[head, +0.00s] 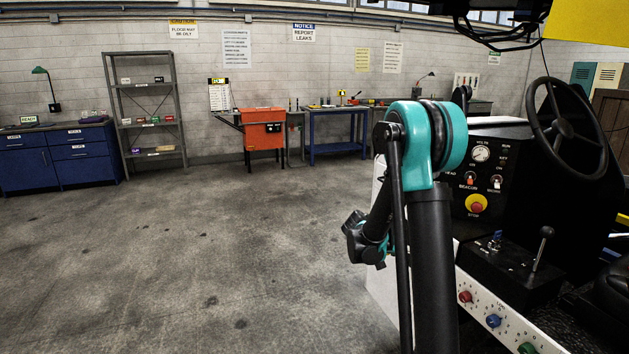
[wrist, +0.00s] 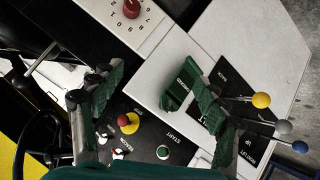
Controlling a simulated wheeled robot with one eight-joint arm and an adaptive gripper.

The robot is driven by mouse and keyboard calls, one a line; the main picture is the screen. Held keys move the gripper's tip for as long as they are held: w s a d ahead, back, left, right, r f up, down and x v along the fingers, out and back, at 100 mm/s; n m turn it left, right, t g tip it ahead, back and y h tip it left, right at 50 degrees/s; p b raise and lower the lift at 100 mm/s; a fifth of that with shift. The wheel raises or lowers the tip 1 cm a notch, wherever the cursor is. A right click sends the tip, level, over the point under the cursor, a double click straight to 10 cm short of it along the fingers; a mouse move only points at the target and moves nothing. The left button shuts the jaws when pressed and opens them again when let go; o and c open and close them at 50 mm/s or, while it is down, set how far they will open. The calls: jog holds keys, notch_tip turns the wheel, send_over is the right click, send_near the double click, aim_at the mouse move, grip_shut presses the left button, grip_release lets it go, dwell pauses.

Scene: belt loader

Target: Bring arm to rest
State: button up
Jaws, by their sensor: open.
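My gripper (wrist: 158,90) is open in the wrist view, its two green-padded fingers well apart with nothing held between them. It is over the loader's control panels; a green handle-like part (wrist: 178,86) shows between the fingers, nearer the right one. I cannot tell whether anything touches it. In the head view my arm (head: 430,140) rises in front of the loader, bent at a teal joint, its far part hanging down to the left. The gripper's fingers cannot be made out there.
The loader's dash (head: 487,170) has a gauge and a red-yellow button (head: 477,203). A black lever (head: 541,248) and steering wheel (head: 567,130) stand close right of my arm. Yellow, grey and blue ball levers (wrist: 261,100) lie right of the gripper. Floor on the left is clear.

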jog(key=s+a+f+n+t+y, duration=0.1)
jog(key=s+a+n+y, duration=0.3)
jog(key=s, duration=0.9)
jog(key=s+a+f+n+t+y, duration=0.1)
jog(key=s+a+f+n+y, duration=0.1)
jog(key=s+a+n+y, duration=0.3)
jog(key=s+a+y, duration=0.1)
jog(key=s+a, duration=0.3)
jog(key=s, duration=0.4)
jog(key=shift+s+f+y, duration=0.25)
jog(key=shift+s+y, duration=0.05)
jog(key=shift+s, duration=0.1)
dwell(0.4)
